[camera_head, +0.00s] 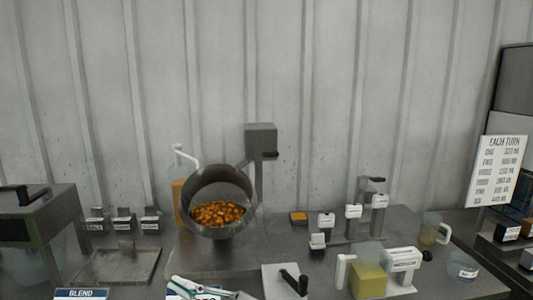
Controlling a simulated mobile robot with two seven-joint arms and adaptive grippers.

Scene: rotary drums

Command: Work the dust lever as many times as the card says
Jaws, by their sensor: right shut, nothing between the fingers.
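The card (496,170) stands upright at the right. It is headed "EACH TURN"; its rows are too small to read surely. A tilted metal drum (246,183) holds orange-brown pieces (218,213). Behind it a grey post carries a box (260,138) with a short black lever (270,155). A black crank-like handle (293,282) sits on a pale plate at the front. I cannot tell which is the dust lever. My left gripper is out of view.
A dark machine (38,215) stands at the left, near several small labelled holders (123,219). A blue "BLEND" label (80,294) is at the front.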

